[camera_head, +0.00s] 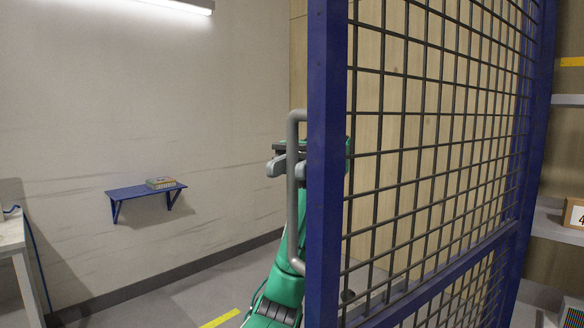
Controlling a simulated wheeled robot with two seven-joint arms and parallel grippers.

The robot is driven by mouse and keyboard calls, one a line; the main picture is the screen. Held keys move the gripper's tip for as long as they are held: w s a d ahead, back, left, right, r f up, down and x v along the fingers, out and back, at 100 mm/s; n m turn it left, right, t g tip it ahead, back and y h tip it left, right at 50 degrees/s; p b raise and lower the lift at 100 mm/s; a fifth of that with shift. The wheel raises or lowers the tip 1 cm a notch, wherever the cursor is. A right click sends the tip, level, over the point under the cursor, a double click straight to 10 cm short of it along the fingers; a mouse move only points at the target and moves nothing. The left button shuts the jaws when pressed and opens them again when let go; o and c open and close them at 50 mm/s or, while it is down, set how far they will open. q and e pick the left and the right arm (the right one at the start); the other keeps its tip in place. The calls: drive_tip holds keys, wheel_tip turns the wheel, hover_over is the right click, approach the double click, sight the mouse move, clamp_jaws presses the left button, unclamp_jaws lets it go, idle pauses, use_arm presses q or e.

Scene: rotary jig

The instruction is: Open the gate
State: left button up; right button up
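The gate is a grey wire mesh in a blue frame (327,190) and fills the right half of the head view. Its near upright edge stands clear, with no post or latch visible against it, and the mesh runs back to the right. A grey bar handle (292,215) is fixed upright on the left side of that edge. My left gripper (287,167) is at the upper part of the handle, with grey finger parts showing on both sides of the bar. The gate frame hides part of it, so its closure and grip are unclear. My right gripper is not in view.
A pale table (14,240) stands at the left edge. Grey shelves (556,222) are on the right, beyond the gate. The floor left of the gate is open, with a yellow stripe (220,319).

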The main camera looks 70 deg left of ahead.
use_arm(q)
drive_tip(key=shift+o, duration=0.5)
drive_tip(key=v, duration=1.2)
